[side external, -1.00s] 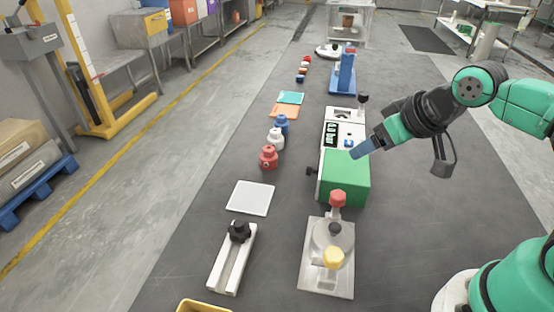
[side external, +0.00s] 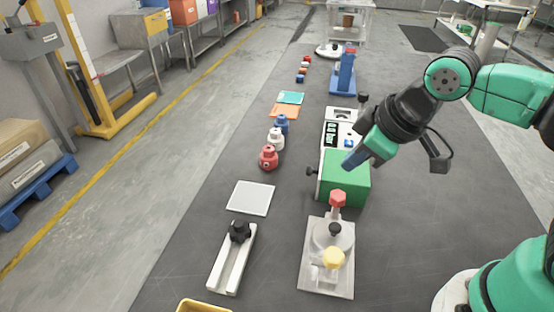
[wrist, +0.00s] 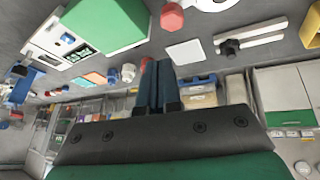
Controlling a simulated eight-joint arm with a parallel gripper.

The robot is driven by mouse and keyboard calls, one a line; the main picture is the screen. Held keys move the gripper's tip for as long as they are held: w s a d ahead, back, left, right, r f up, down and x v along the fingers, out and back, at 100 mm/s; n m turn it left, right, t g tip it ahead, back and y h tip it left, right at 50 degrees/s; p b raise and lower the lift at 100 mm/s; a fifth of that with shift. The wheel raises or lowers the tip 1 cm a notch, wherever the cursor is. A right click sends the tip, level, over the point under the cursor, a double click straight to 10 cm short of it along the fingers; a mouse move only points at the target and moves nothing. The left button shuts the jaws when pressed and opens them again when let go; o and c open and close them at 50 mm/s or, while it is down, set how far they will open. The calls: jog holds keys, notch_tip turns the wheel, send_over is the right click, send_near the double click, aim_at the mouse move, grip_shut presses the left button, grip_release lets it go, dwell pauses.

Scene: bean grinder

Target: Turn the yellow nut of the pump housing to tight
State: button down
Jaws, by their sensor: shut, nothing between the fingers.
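The pump housing (side external: 320,240) is a grey metal body on a flat plate at the near middle of the table. Its yellow nut (side external: 333,258) sits at the near side, with a black knob and a raised red hex nut (side external: 338,199) behind it. My gripper (side external: 350,162) is above the green box, beyond the housing and well apart from the yellow nut. In the wrist view my gripper (wrist: 158,64) shows two dark fingers together and empty. The red nut (wrist: 172,16) and part of the housing appear at the top there; the yellow nut is out of that view.
A yellow bin (side external: 203,306) is at the near edge.

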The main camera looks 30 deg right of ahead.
aim_at(326, 264)
jog(key=s+a+r+n+g+h, duration=0.1)
jog(key=s+a+n+g, duration=0.1)
jog(key=s+a+n, duration=0.7)
jog(key=s+a+n+g+h, duration=0.25)
jog(key=a+n, duration=0.45)
jog(key=n, duration=0.6)
jog(key=shift+t+y, duration=0.35)
jog(key=shift+t, duration=0.1)
jog(key=x, duration=0.9)
jog(key=shift+s+f, duration=0.15)
jog(key=shift+f, duration=0.1)
jog(key=shift+w+d, duration=0.9)
jog(key=shift+w, duration=0.05)
jog(key=shift+w+d, duration=0.45)
jog(key=shift+d, duration=0.05)
